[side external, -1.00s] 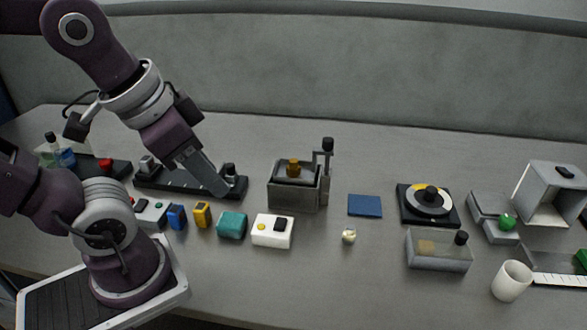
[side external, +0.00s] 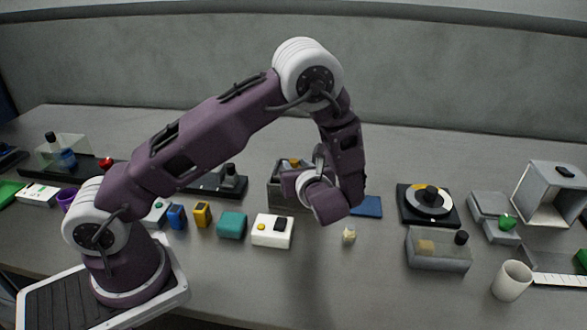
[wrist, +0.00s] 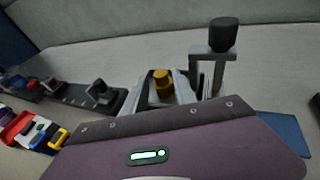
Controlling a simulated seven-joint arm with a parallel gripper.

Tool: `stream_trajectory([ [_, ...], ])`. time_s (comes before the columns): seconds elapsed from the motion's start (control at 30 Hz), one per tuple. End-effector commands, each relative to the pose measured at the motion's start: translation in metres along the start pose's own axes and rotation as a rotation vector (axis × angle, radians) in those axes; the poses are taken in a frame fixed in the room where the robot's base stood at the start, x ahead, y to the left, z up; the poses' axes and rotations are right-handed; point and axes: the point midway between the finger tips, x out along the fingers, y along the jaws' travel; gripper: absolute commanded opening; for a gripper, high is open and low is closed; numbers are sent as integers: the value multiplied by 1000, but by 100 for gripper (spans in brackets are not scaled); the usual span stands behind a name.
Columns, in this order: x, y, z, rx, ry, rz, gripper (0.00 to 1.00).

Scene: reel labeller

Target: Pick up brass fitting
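A small brass-coloured cylinder (wrist: 162,80) stands in an open grey box fixture (wrist: 184,88) in the wrist view. Its top (side external: 295,162) shows in the side view, with the fixture partly hidden behind my wrist. A small pale, cream to brass-toned piece (side external: 349,235) lies alone on the table, just right of and below my wrist; I cannot tell which of the two is the brass fitting. The purple hand of my gripper (wrist: 180,145) fills the bottom of the wrist view. Its fingertips are hidden, and no held object is visible.
A blue pad (side external: 368,206) lies right of my wrist. A white box with buttons (side external: 272,231) and a teal block (side external: 231,224) stand to the left. A clear box (side external: 438,250), a white cup (side external: 512,281) and a black-based dial (side external: 430,203) are right. Table front centre is clear.

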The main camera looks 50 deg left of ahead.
Motion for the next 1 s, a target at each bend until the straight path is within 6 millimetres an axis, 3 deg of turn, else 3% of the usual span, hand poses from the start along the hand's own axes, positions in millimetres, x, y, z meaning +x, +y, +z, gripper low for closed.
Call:
stream_trajectory([
  [0.1, 24, -1, 3, -2, 1, 4, 33],
  [0.23, 39, -1, 3, -2, 1, 3, 33],
  [0.47, 41, -2, 3, -3, 2, 2, 31],
  [0.63, 40, -1, 3, -3, 2, 2, 0],
  [1.0, 39, -2, 7, -5, 2, 2, 0],
])
